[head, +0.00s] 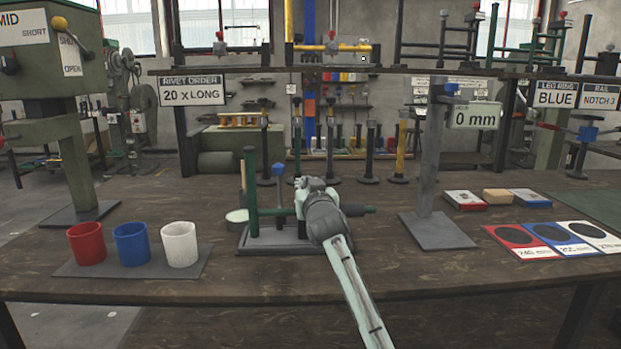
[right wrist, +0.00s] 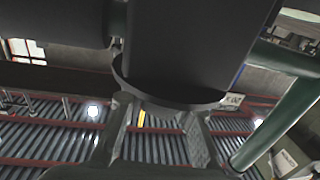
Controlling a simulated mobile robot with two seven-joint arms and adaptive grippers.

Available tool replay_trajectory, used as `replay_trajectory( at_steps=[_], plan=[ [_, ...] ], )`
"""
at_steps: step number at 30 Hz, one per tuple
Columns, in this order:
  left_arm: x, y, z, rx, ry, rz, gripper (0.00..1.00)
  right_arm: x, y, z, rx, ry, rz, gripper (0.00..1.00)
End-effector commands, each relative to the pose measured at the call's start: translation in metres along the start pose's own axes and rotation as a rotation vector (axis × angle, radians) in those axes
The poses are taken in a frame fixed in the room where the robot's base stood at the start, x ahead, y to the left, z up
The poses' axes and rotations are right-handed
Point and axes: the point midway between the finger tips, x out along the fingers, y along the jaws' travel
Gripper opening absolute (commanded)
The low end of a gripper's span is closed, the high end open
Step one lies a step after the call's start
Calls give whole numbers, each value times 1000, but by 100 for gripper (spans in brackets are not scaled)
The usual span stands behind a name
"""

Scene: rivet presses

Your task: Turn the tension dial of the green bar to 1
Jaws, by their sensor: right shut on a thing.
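The green bar (head: 280,211) lies level on a small stand with a grey base plate (head: 270,241), in the middle of the workbench. A green upright (head: 250,175) rises at its left end, beside a thin post with a blue top (head: 278,170). My right gripper (head: 308,184) reaches in from the front and covers the middle of the bar. In the right wrist view, its fingers (right wrist: 160,115) are shut on a dark round part with a flange (right wrist: 190,60), apparently the tension dial. Its scale and setting cannot be read. My left gripper is not in view.
Red, blue and white cups (head: 131,244) stand on a mat at left. A grey post (head: 430,160) with a 0 mm display stands right of the stand. Small boxes (head: 465,200) and coloured cards (head: 552,238) lie at right. The bench front is largely clear.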

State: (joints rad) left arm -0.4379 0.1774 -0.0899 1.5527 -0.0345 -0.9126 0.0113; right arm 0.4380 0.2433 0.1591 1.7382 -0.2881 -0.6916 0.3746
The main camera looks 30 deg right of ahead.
Motion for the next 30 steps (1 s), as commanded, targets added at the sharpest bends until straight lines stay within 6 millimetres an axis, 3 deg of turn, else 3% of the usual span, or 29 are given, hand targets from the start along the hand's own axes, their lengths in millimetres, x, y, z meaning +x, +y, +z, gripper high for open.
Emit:
replay_trajectory(
  at_steps=[10,26,27,30],
  plan=[
    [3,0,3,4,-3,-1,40,0,-5,1,-3,-1,-154,0],
    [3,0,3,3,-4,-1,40,0,-7,1,1,-1,-184,0],
    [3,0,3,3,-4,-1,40,0,-7,1,1,-2,-184,22],
    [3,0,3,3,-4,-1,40,0,-7,1,1,-2,-183,35]
  ],
)
